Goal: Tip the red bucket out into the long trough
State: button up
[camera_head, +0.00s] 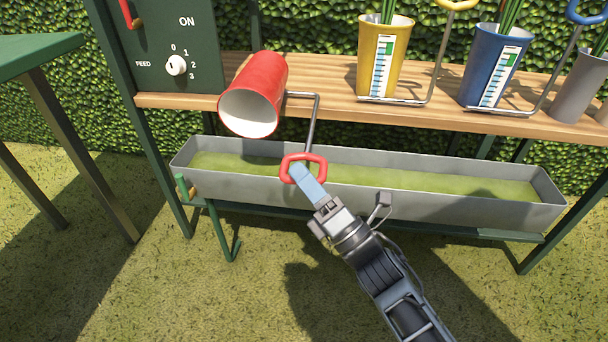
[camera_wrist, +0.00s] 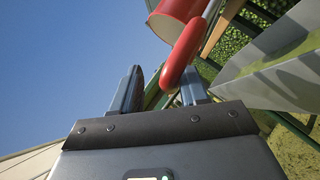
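The red bucket (camera_head: 265,80) is tipped on its side, its open mouth facing down and toward the camera, above the left end of the trough. Its pale inside shows, with no contents visible. A bent metal rod joins it to a red ring handle (camera_head: 288,170). In the wrist view, the handle (camera_wrist: 186,62) passes at the fingers (camera_wrist: 160,88), and part of the bucket (camera_wrist: 176,12) shows above. The long grey trough (camera_head: 400,204) holds a green layer along its length.
A wooden shelf (camera_head: 330,108) runs behind the trough. A yellow bucket (camera_head: 370,55), a blue bucket (camera_head: 475,65) and a grey one (camera_head: 578,88) stand on it. A green panel (camera_head: 205,35) with a knob is at left, near a green table (camera_head: 35,50).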

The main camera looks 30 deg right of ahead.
jog(key=v, duration=0.7)
jog(key=shift+d, duration=0.15)
jog(key=shift+s, duration=0.1)
jog(key=s+d+f+m+g+h, duration=0.1)
jog(key=s+m+g+h, duration=0.15)
jog(key=s+m, duration=0.6)
jog(key=s+d+f+m+g+h, duration=0.1)
jog(key=s+f+m+h, duration=0.15)
jog(key=s+m, duration=0.6)
jog(key=s+a+r+m+g+h, duration=0.1)
jog(key=s+a+r+m+g, duration=0.15)
jog(key=s+m, duration=0.45)
jog(key=s+a+r+m+g+h, duration=0.1)
jog(key=s+r+m+g, duration=0.15)
jog(key=s+m, duration=0.45)
notch_tip(320, 180, up, 31)
jog(key=s+n+p, duration=0.2)
jog(key=p, duration=2.9)
jog(key=shift+d+t, duration=0.1)
jog(key=shift+t, duration=0.15)
